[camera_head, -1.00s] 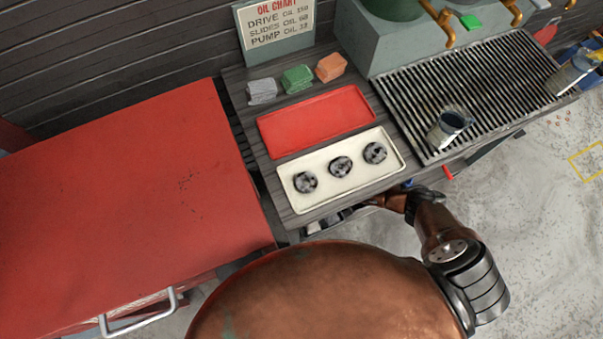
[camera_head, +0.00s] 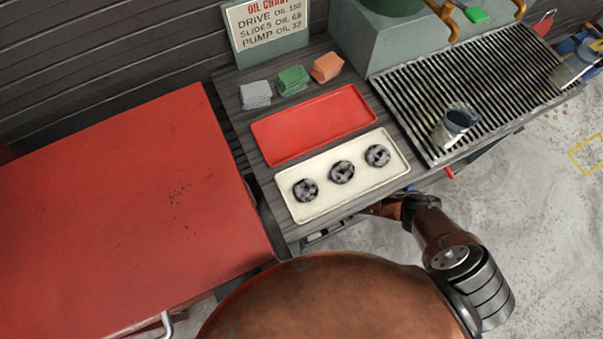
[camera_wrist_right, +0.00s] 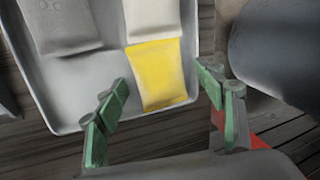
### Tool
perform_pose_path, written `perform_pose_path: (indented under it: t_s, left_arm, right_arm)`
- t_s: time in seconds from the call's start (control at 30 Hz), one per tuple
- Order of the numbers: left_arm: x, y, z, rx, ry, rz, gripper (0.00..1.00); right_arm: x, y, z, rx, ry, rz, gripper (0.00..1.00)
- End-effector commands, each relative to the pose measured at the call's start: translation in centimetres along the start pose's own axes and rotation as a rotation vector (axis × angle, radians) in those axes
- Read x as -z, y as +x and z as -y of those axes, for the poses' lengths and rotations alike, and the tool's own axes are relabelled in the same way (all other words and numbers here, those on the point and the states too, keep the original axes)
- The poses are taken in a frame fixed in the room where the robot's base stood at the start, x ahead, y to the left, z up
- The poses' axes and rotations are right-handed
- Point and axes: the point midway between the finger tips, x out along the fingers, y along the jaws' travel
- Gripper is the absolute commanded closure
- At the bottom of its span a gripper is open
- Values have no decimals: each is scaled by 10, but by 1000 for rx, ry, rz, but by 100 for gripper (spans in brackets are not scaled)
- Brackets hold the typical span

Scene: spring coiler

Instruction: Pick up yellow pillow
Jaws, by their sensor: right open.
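The yellow pillow (camera_wrist_right: 160,70) is a small, flat, soft-looking rectangle in a light grey tray (camera_wrist_right: 82,85) in the right wrist view. It lies in the tray's near right corner, against a white pillow beyond it. My right gripper (camera_wrist_right: 161,82) is open, with its green fingers to the left and right of the yellow pillow. I cannot tell whether they touch it. In the head view my right forearm reaches to the shelf's front edge, and the gripper is hidden there. The yellow pillow does not show in the head view. My left gripper is not in view.
The tray also holds a grey pillow (camera_wrist_right: 62,25) and the white pillow (camera_wrist_right: 153,18). A dark cylinder (camera_wrist_right: 275,50) stands close on the right. Above, the bench top holds a red tray (camera_head: 312,125) and a cream tray (camera_head: 325,205) with three dark round parts.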

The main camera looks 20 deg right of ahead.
Motion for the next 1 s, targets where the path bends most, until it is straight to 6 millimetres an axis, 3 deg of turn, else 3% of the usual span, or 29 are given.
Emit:
perform_pose_path:
  t_s: [0.63,1.0]
  left_arm:
    - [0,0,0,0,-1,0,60]
    - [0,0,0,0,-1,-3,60]
  right_arm:
    - [0,0,0,0,0,1,77]
    - [0,-2,1,0,0,0,79]
